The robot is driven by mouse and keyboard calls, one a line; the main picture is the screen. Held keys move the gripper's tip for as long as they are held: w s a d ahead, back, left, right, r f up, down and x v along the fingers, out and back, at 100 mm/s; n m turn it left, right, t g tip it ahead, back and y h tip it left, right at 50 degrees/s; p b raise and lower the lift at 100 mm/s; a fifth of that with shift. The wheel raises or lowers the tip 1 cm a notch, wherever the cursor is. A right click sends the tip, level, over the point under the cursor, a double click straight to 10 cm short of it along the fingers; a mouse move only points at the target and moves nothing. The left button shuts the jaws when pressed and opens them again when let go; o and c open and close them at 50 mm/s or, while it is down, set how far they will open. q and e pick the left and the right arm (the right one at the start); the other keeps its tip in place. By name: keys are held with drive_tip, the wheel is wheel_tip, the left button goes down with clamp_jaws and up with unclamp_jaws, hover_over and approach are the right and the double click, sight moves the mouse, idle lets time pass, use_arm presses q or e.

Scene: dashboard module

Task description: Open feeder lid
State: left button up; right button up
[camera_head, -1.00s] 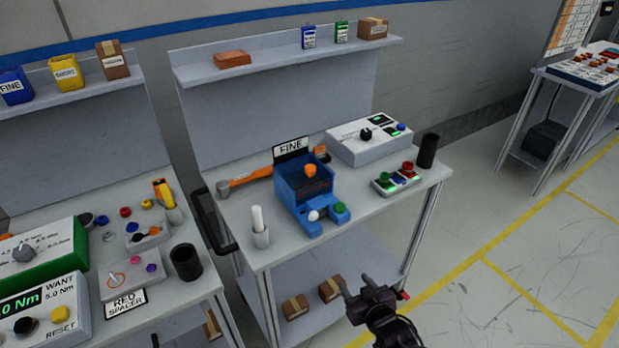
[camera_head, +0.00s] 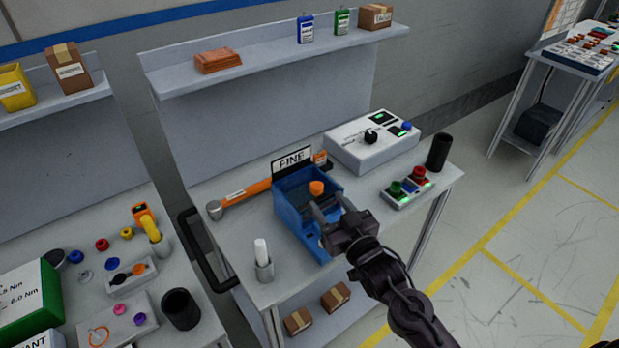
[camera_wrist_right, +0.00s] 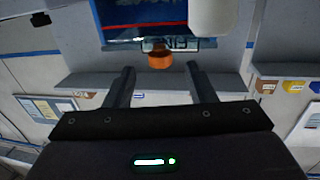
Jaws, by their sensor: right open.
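The blue feeder (camera_head: 290,203) stands on the middle table, with a "FINE" sign (camera_head: 292,160) behind it. An orange knob (camera_head: 317,187) sits at its dark lid, which looks closed. My right gripper (camera_head: 329,207) is open over the front of the feeder, its fingers pointing at the knob. In the right wrist view the knob (camera_wrist_right: 160,57) lies just beyond the gap between the two open fingertips (camera_wrist_right: 158,75); I see no contact. The gripper hides the feeder's front right part. My left gripper is not in view.
An orange-handled hammer (camera_head: 240,195) lies left of the feeder. A button box (camera_head: 405,192), a black cup (camera_head: 438,152) and a white control box (camera_head: 372,142) stand to the right and behind.

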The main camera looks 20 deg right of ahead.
sight(320, 192)
drive_tip(key=w, duration=0.2)
drive_tip(key=w+p, duration=0.1)
drive_tip(key=shift+w+a+r, duration=0.1)
drive_tip(key=shift+a+r, duration=0.2)
drive_tip(key=shift+w+a+f, duration=0.1)
drive_tip(key=shift+w+a, duration=0.05)
drive_tip(key=shift+w, duration=0.45)
drive_tip(key=shift+w+a+f, duration=0.1)
drive_tip(key=shift+w, duration=0.45)
drive_tip(key=shift+w+a, duration=0.1)
drive_tip(key=shift+w, duration=0.35)
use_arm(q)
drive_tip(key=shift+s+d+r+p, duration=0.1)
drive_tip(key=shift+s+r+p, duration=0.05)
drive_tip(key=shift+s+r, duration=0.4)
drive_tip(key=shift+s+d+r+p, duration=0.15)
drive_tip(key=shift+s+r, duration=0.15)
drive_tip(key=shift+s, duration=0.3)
use_arm(e)
clamp_jaws()
